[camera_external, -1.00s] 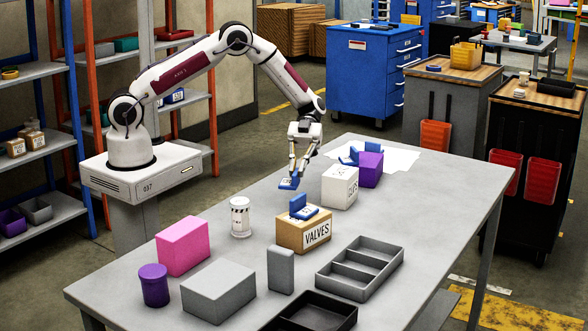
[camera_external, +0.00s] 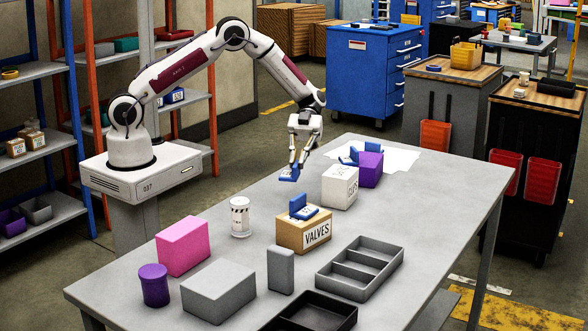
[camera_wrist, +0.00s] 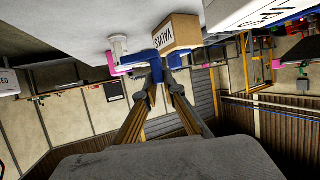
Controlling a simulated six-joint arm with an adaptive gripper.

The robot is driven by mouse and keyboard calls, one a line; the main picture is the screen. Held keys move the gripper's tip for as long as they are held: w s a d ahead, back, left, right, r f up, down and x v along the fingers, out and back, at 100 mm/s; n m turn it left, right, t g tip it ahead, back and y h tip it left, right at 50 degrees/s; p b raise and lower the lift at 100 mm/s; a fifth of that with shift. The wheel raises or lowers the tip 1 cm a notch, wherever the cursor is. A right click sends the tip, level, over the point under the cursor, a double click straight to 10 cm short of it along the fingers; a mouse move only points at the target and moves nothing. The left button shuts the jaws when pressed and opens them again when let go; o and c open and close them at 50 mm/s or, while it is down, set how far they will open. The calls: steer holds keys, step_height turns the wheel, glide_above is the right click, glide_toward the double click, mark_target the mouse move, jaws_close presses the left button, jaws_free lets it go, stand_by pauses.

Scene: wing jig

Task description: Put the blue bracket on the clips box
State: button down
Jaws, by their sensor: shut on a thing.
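My gripper (camera_external: 294,166) is shut on a blue bracket (camera_external: 288,176) and holds it above the table, left of the white clips box. In the wrist view, the blue bracket (camera_wrist: 147,54) shows at my fingertips (camera_wrist: 163,64), partly hidden by them. In the wrist view, part of a white lettered box (camera_wrist: 235,10) shows at the top right.
The brown VALVES box (camera_external: 297,238) bears another blue bracket (camera_external: 306,212). A white labelled canister (camera_external: 240,217) and a pink box (camera_external: 183,246) stand to the left. A grey divided tray (camera_external: 340,290) lies in front.

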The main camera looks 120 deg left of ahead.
steer(key=shift+a+r, duration=0.2)
steer(key=shift+r, duration=0.2)
step_height(320, 180, up, 4)
steer(key=a+f+n, duration=0.1)
steer(key=a, duration=0.1)
step_height(320, 180, up, 6)
steer(key=n+t+y, duration=0.7)
steer(key=n+y, duration=0.1)
glide_above(341, 167)
steer(key=shift+w+d+r, duration=0.1)
steer(key=shift+w+r, duration=0.05)
steer(key=shift+f, duration=3.1)
steer(key=shift+f, duration=1.9)
